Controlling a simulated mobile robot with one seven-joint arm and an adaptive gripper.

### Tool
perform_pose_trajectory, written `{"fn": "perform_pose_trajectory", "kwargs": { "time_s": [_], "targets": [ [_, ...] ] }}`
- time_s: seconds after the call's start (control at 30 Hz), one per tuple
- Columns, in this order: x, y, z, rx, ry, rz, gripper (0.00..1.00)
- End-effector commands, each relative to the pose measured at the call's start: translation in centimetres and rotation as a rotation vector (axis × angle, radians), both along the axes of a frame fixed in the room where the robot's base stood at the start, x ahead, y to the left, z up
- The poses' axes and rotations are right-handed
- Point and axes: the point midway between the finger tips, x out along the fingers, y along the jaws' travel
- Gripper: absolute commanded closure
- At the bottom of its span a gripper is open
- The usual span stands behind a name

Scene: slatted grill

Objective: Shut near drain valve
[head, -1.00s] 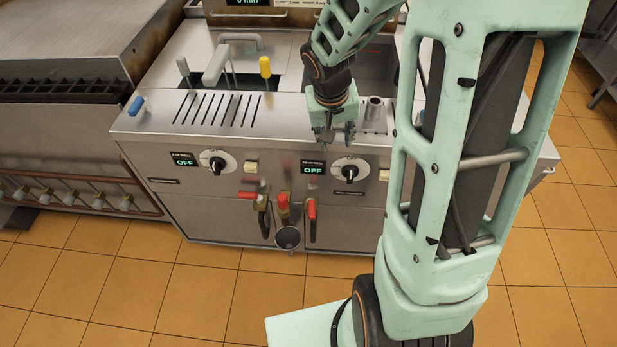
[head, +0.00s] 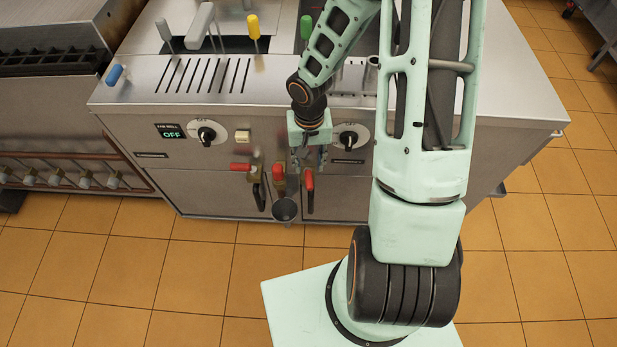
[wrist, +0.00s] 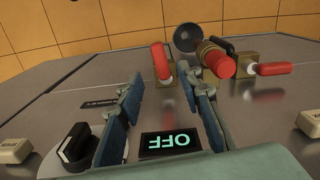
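Three red-handled drain fittings sit low on the front of the fryer. The left red lever (head: 241,167) lies horizontal and the right red lever (head: 309,180) points up and down. Between them is a red-ended brass fitting (head: 278,172) above a round drain outlet (head: 284,210). In the inverted wrist view the right lever (wrist: 160,62) shows between and beyond my fingers, with the brass fitting's red end (wrist: 222,67) and the left lever (wrist: 275,69) to the right. My gripper (head: 309,160) is open and empty, above the right lever and apart from it; it also shows in the wrist view (wrist: 160,88).
Two dials, left (head: 207,133) and right (head: 350,136), sit on the panel near my gripper. A green OFF display (wrist: 170,142) is just under my fingers in the wrist view. Dark door handles (head: 259,196) hang near the levers. The tiled floor (head: 200,260) in front is clear.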

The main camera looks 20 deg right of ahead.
Motion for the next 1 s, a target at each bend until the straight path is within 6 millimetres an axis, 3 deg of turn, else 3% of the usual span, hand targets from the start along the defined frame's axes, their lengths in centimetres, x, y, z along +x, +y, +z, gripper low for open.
{"fn": "perform_pose_trajectory", "kwargs": {
  "time_s": [0.03,0.2,0.4,0.8,1.0],
  "targets": [
    [-0.1,0.1,-1.4,0.001,0.003,0.003,0.67],
    [0.0,0.0,-4.6,-0.001,0.002,0.003,0.67],
    [0.0,0.0,-7.0,-0.001,0.001,0.002,0.67],
    [0.0,0.0,-7.6,0.0,-0.001,0.001,0.67],
    [0.0,0.0,-7.6,0.0,-0.001,0.001,0.89]
  ]
}}
